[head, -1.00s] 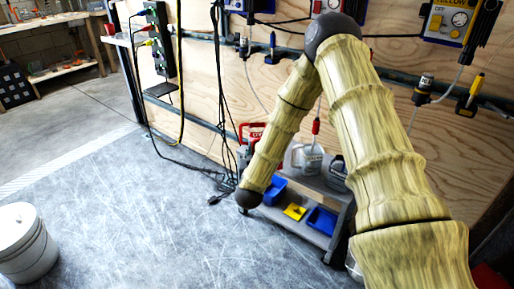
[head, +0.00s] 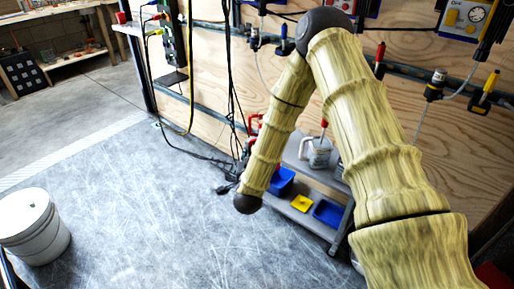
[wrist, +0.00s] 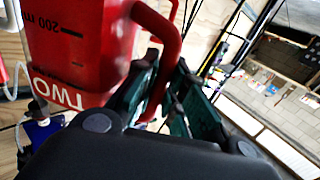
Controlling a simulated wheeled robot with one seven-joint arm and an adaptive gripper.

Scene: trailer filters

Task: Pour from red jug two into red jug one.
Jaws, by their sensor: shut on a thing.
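Red jug two (wrist: 85,40) fills the upper left of the wrist view, with the word "TWO" and a "200 ml" mark on its side. It sits tilted in that picture. My gripper (wrist: 160,95) has its dark green fingers shut around the jug's red handle. In the head view the gripper is hidden behind my forearm. Red parts (head: 254,126) show left of the forearm there, mostly covered; I cannot tell which jug they belong to. I cannot make out red jug one, and no liquid is visible.
A grey cart (head: 318,226) stands against the plywood wall, with blue bins (head: 327,213), a yellow bin (head: 301,203) and a whitish jug (head: 318,153). Black cables hang beside it. A white bucket (head: 33,225) stands at the left. The floor between is clear.

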